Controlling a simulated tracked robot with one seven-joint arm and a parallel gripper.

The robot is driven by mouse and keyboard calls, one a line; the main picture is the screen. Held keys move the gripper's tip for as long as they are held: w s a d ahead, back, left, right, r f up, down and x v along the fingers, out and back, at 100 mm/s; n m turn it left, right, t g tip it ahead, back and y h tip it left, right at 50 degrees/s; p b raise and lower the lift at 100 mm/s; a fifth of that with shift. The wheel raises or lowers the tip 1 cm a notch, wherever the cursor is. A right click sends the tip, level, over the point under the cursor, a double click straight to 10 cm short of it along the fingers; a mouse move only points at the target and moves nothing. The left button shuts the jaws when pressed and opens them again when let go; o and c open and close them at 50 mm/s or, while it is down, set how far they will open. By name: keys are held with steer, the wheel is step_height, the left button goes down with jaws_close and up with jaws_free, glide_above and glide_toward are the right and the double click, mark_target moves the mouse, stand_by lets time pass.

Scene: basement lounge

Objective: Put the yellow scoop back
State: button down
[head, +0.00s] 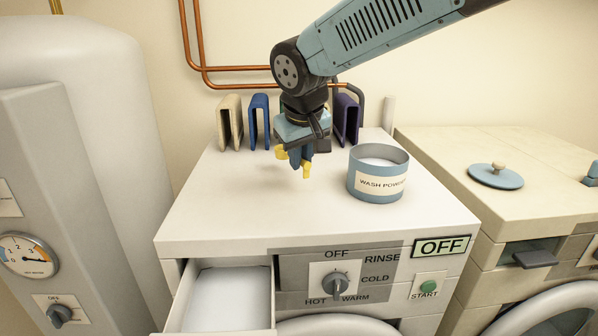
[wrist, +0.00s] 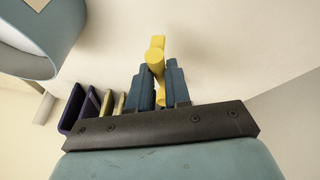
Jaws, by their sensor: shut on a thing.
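The yellow scoop (head: 282,153) is in my gripper (head: 300,166), above the white top of the washing machine (head: 230,207). In the wrist view, the scoop (wrist: 156,58) shows between the two dark blue fingers of my gripper (wrist: 156,82), which are shut on it. The wash powder tub (head: 378,189), blue-grey with a label and open at the top, stands to the right of my gripper. White powder shows inside it. The tub's wall (wrist: 38,55) also shows at the upper left of the wrist view.
Upright cream, blue and purple holders (head: 259,122) stand at the back of the machine top. The drawer (head: 230,300) is pulled open at the front left. A blue-grey lid (head: 496,177) lies on the machine at right. The machine top's left front is clear.

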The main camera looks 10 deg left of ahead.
steer(key=shift+w+a+f, duration=0.1)
steer(key=shift+w+f, duration=0.05)
steer(key=shift+f, duration=0.1)
steer(key=shift+w+a+f, duration=0.1)
steer(key=shift+f, duration=0.8)
steer(key=shift+w+a+f, duration=0.1)
steer(key=shift+f, duration=0.75)
steer(key=c, duration=1.1)
jaws_free()
steer(key=v, duration=1.2)
